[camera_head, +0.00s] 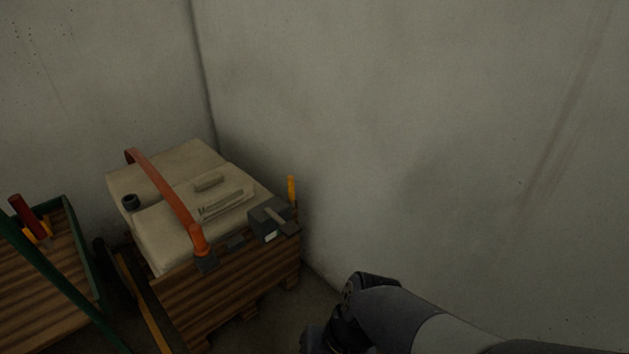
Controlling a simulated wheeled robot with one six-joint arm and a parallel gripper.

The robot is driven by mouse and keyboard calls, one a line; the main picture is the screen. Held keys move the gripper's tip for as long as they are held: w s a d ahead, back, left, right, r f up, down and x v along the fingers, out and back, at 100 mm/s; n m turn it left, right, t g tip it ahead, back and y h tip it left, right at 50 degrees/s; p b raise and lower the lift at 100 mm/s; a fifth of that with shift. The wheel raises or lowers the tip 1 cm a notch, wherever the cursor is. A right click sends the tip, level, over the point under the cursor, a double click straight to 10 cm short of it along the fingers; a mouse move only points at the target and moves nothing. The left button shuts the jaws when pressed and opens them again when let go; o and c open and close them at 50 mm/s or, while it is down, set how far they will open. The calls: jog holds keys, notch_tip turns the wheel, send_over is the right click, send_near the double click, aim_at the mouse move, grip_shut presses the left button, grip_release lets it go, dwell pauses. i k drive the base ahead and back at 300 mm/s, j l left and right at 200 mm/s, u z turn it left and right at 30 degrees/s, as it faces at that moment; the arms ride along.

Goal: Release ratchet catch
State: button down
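A dark grey ratchet block (269,220) sits at the right front edge of a wooden pallet load, with an orange-yellow lever (292,190) standing upright behind it. An orange strap (165,190) arches over the beige packages (165,165) and comes down to a dark fitting (205,262) at the front edge. Which part is the catch I cannot tell for certain. My arm enters at the lower right, apart from the load. Its gripper fingers cannot be made out.
A wooden pallet or crate (235,285) bears the load close to the walls. At left stands a green-framed wooden cart (75,245) with a red-handled tool (28,217). A dark and yellow bar (145,300) lies between them. Bare wall (430,130) fills the right.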

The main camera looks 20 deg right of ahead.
aim_at(290, 178)
jog(key=i+j+z, duration=0.15)
jog(key=i+j, duration=0.15)
jog(key=i, duration=0.2)
jog(key=i+j+z, duration=0.1)
jog(key=i+j, duration=0.2)
jog(key=i, duration=0.25)
